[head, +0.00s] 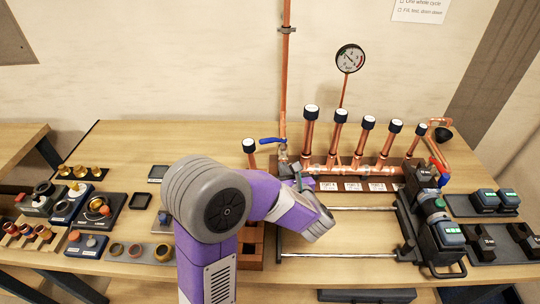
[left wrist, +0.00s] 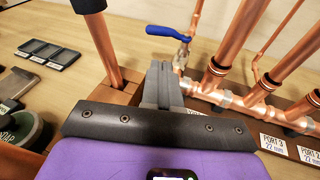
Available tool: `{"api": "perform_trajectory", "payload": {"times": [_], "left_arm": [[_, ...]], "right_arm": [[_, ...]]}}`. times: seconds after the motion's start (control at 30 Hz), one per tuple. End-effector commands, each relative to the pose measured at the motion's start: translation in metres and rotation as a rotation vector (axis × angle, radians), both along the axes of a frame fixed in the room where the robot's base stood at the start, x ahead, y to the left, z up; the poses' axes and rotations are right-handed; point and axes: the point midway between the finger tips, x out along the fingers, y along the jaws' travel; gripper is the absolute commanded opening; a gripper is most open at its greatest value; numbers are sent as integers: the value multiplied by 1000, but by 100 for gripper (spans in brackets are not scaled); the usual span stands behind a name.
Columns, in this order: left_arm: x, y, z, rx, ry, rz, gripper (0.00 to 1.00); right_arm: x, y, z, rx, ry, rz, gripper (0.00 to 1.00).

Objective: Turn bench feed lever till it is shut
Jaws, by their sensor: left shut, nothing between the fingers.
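The bench feed lever (head: 271,141) is a blue handle on a small valve at the foot of the tall vertical copper pipe. It points left from the valve, roughly across the pipe. In the left wrist view the lever (left wrist: 168,31) lies just beyond my fingertips, with the metal valve body (left wrist: 182,56) at its right end. My left gripper (head: 297,170) is shut and empty, in front of the valve. In the left wrist view its grey fingers (left wrist: 161,82) are together, apart from the lever as far as I can tell. My right gripper is not in view.
A copper manifold (left wrist: 244,102) with several capped upright pipes runs right of the valve. A capped pipe (head: 250,152) stands to the left. A pressure gauge (head: 350,58) rises behind. Trays of fittings (head: 97,208) fill the bench's left side; black tools (head: 445,240) stand at the right.

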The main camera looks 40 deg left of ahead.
Motion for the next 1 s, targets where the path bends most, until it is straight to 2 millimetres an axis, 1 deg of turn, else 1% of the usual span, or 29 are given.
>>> {"api": "perform_trajectory", "payload": {"times": [0.03, 0.13, 0.27, 0.37, 0.6, 0.73, 0.9, 1.0], "left_arm": [[-1, -2, -2, -19, -36, 8, 0], [-1, -1, -1, -39, -77, 20, 0], [4, 7, -2, -44, -84, 26, 0], [13, 21, -6, -42, -82, 27, 0], [43, 63, -16, -41, -80, 27, 0], [58, 83, -21, -40, -79, 25, 0], [71, 101, -26, -41, -79, 24, 0], [76, 107, -27, -42, -80, 22, 0]], "right_arm": [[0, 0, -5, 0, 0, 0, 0], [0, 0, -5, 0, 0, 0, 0], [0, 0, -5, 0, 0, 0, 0], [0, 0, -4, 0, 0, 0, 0], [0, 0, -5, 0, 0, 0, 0], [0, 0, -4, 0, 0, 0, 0], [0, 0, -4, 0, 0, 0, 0], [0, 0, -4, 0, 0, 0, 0]]}}
